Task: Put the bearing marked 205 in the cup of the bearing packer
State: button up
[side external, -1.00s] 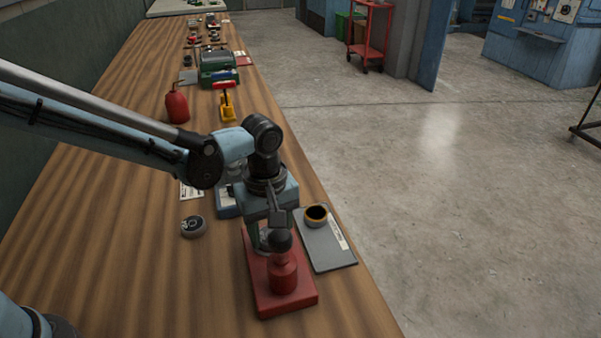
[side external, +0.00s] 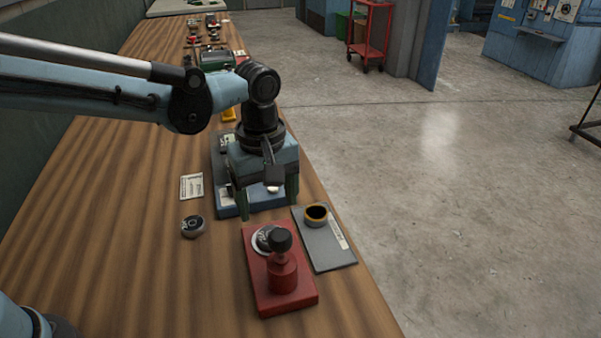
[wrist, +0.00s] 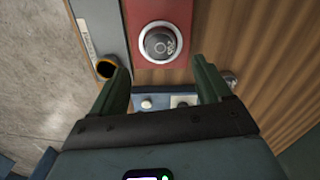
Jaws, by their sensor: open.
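The bearing packer (side external: 284,300) is a red base with a red post and black knob. A silvery round piece (side external: 263,238) sits on its far end, partly behind the knob. A dark-faced round piece (side external: 192,227) lies on the wood to the left. My gripper (side external: 268,206) is open and empty, behind the packer, above a blue tray (side external: 229,212); its fingers (wrist: 162,76) are spread.
A grey plate (side external: 328,254) carries a gold-rimmed dark pot (side external: 316,215) right of the packer, near the bench edge. The blue tray, also in the wrist view (wrist: 164,101), holds small pieces. A printed card (side external: 191,187) lies left. Bare wood is free at left.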

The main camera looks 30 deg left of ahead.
notch_tip(320, 180, up, 5)
jog(key=s+a+f+m+t, duration=0.1)
jog(key=s+a+m+t, duration=0.2)
jog(key=a, duration=0.6)
jog(key=s+a+f+m+t, duration=0.1)
jog(key=s+a+m+t, duration=0.3)
jog(key=a+m, duration=0.3)
jog(key=shift+s+a+m, duration=0.4)
jog(key=shift+s+a, duration=0.4)
jog(key=shift+a, duration=0.05)
dwell(0.4)
